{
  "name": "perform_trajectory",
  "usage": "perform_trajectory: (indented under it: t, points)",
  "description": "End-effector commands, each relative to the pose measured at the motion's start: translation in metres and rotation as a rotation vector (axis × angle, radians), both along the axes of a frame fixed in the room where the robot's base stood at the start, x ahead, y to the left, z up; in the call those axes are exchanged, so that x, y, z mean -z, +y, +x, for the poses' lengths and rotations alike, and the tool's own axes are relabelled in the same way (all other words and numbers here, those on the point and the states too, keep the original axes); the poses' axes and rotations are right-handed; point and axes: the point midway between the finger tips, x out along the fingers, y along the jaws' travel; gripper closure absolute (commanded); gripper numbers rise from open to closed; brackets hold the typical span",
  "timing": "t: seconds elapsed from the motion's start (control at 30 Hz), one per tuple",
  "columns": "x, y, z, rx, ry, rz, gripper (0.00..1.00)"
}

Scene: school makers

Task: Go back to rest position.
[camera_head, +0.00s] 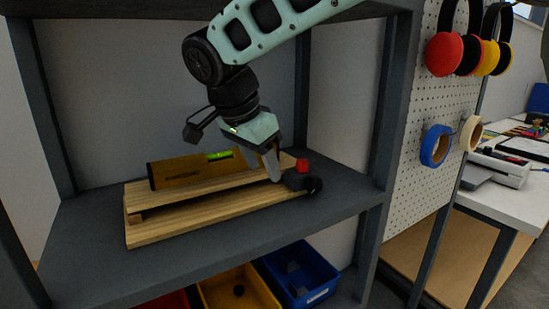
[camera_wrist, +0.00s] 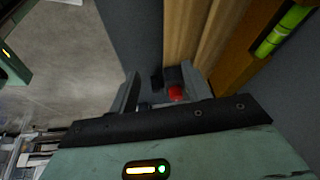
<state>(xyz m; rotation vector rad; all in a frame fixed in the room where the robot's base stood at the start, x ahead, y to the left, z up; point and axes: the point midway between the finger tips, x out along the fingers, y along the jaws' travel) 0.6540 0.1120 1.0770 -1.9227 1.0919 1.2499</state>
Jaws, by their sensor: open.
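My gripper (camera_head: 266,166) hangs from my arm over the shelf, pointing down, its fingers open. The fingertips are at the right end of a wooden board stack, close to a small black object with a red knob (camera_head: 302,167). In the wrist view my gripper (camera_wrist: 165,88) shows at the lower middle, with the red knob (camera_wrist: 176,93) and its black body between or just beyond the fingers. I cannot tell whether the fingers touch it.
The wooden boards (camera_head: 185,219) lie on the grey shelf (camera_head: 90,270), with a yellow spirit level (camera_head: 180,174) behind. Shelf posts (camera_head: 392,100) stand close on the right. Yellow (camera_head: 235,288) and blue (camera_head: 298,272) bins sit below. A pegboard (camera_head: 408,110) holds ear defenders and tape rolls.

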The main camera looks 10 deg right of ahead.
Motion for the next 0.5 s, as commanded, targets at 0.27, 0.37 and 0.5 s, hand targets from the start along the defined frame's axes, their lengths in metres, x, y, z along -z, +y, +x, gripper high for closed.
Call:
perform_trajectory:
  t: [0.27, 0.37, 0.5]
  points:
    - [0.000, 0.003, -0.002, 0.000, 0.000, 0.000, 0.52]
    - [0.000, 0.003, -0.002, 0.000, 0.000, 0.000, 0.52]
    - [0.002, 0.001, -0.013, -0.083, 0.049, 0.013, 0.52]
